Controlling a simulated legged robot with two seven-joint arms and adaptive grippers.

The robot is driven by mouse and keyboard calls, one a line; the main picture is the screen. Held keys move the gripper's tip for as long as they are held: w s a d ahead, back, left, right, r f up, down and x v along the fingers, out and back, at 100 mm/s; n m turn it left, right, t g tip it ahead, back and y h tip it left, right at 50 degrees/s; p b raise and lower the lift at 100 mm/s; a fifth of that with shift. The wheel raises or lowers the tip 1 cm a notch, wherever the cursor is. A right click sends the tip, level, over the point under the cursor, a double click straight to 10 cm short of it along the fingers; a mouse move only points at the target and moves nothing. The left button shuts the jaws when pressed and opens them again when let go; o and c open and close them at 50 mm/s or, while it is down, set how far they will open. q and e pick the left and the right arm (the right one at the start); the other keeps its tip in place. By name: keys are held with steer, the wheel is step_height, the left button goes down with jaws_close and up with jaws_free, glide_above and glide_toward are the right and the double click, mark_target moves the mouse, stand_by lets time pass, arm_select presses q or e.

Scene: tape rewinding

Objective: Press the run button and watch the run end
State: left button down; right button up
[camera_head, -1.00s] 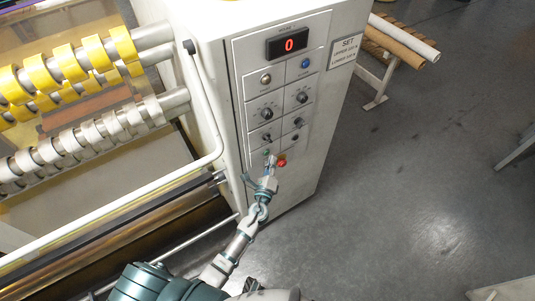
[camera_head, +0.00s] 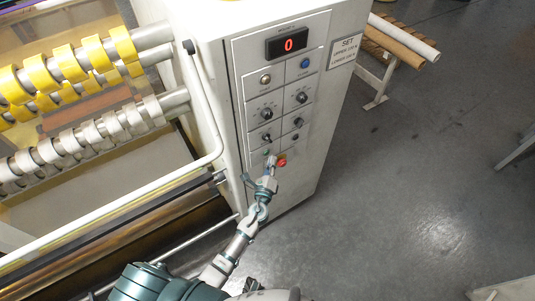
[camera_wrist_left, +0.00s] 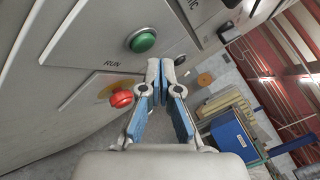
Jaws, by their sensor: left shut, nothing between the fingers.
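The green run button (camera_wrist_left: 142,40) sits on the white control panel, with the word RUN beside it in the left wrist view. A red button (camera_wrist_left: 121,98) on a yellow disc is close to it; it also shows in the head view (camera_head: 282,162). My left gripper (camera_wrist_left: 160,66) is shut and empty, its tips close to the panel by the green button; I cannot tell whether they touch anything. In the head view the gripper (camera_head: 270,160) covers most of the green button. The display (camera_head: 289,45) reads a red 0. My right gripper is not in view.
Knobs and switches (camera_head: 267,113) fill the panel above the gripper. A white bent rail (camera_head: 207,110) runs along the cabinet's left side, by rollers with yellow tape rolls (camera_head: 65,62). A sign (camera_head: 347,47) is on the cabinet's right. Grey floor is open to the right.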

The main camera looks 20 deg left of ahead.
arm_select(q)
steer(key=shift+w+a, duration=0.25)
steer(key=shift+a, duration=0.2)
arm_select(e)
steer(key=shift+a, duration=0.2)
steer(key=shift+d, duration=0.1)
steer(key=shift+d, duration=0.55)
arm_select(q)
steer(key=shift+w+a, duration=0.1)
steer(key=shift+a, duration=0.05)
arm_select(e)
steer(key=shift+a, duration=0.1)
arm_select(q)
steer(key=shift+w+a, duration=0.1)
steer(key=shift+a, duration=0.05)
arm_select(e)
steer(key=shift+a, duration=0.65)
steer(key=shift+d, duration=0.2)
arm_select(q)
steer(key=shift+s+d+r, duration=0.1)
steer(key=shift+s+d, duration=0.4)
steer(key=shift+d, duration=0.2)
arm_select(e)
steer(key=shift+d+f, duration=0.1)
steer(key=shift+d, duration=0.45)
